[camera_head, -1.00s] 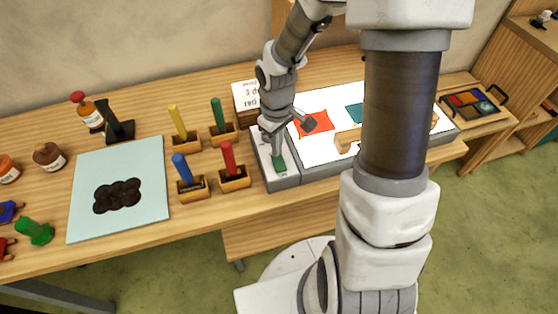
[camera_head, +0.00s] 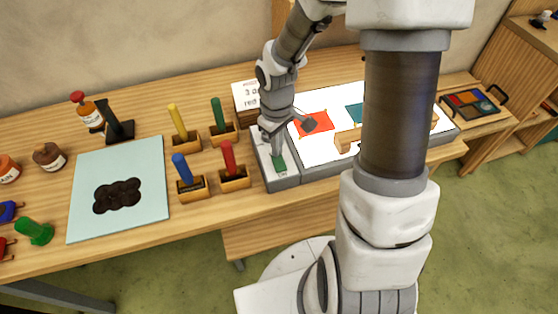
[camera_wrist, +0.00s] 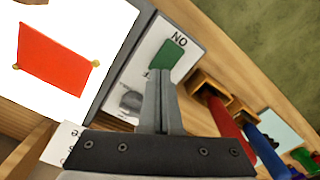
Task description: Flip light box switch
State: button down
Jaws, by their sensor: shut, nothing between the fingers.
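The light box (camera_head: 320,171) stands on the bench with its white top brightly lit. Its switch is a green rocker (camera_head: 279,163) on the grey-white panel at the box's left end; in the wrist view the green rocker (camera_wrist: 173,55) lies beside the marking "ON". My gripper (camera_head: 277,151) is shut and empty, pointing down at the switch panel. In the wrist view my shut fingertips (camera_wrist: 160,75) are at the rocker's near edge; I cannot tell whether they touch it. A dark round knob (camera_wrist: 131,101) sits on the same panel.
A red glass piece (camera_head: 314,123) and a wooden block lie on the lit top. Several coloured-handled tools in wooden holders (camera_head: 236,178) stand close left of the box. A pale mat (camera_head: 90,215) lies further left.

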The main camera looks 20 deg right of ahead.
jog(key=shift+f+b, duration=0.7)
jog(key=shift+f, duration=0.2)
dwell(0.4)
jog(key=shift+r+p, duration=3.05)
jog(key=shift+r, duration=0.5)
jog(key=s+r+m+t, duration=0.2)
jog(key=s+r, duration=0.5)
jog(key=r, duration=0.4)
jog(key=s+r+m+t, duration=0.3)
jog(key=s+r, duration=0.4)
jog(key=r, duration=0.5)
jog(key=shift+r+m+t, duration=0.3)
jog(key=shift+m, duration=0.2)
